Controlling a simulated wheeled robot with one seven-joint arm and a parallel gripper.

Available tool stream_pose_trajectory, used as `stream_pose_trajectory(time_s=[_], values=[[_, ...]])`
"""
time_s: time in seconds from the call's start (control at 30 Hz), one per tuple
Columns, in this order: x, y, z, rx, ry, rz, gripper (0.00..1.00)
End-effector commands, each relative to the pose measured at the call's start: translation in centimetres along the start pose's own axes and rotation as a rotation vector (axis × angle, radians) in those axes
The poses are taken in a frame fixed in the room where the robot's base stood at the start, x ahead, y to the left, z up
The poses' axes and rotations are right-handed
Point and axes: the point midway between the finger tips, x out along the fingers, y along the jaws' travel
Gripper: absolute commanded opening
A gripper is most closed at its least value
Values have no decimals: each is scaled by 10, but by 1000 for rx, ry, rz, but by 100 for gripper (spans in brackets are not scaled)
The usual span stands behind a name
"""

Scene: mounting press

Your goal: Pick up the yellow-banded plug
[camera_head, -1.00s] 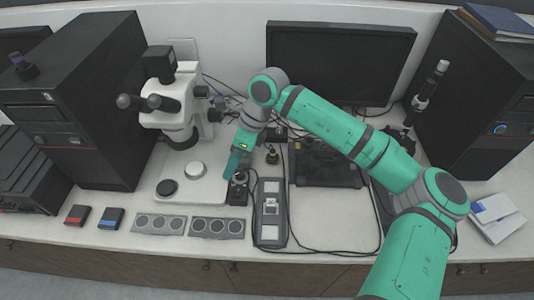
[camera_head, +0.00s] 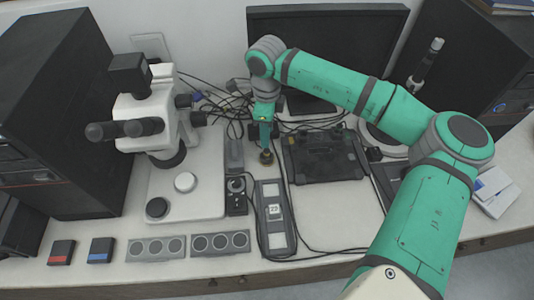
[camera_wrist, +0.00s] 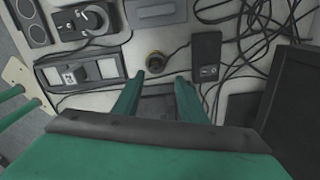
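The yellow-banded plug (camera_head: 266,157) is a small dark round piece with a brassy yellow ring, standing on the bench to the left of a black flat device. It also shows in the wrist view (camera_wrist: 156,62), just beyond my fingertips. My gripper (camera_head: 264,141) points down beside and above the plug. In the wrist view my gripper (camera_wrist: 160,75) has its two green fingers spread apart, with nothing between them. The plug appears clear of both fingers. The exact height gap cannot be told.
A microscope (camera_head: 150,110) stands at the left, with a small black control box (camera_head: 236,195) right of its base. A grey panel (camera_head: 274,218) lies nearer the front. Loose cables (camera_wrist: 245,35) run around the plug. A black flat device (camera_head: 325,155) lies right of it.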

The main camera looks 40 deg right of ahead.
Motion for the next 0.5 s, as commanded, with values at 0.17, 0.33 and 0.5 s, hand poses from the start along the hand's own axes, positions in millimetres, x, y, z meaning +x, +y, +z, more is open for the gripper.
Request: stream_pose_trajectory(time_s=[0.17, 0.33, 0.5], values=[[17, 1, 1, -2, -2, 1, 38], [37, 6, -4, 2, -3, 3, 38], [59, 8, -6, 3, -2, 2, 38]])
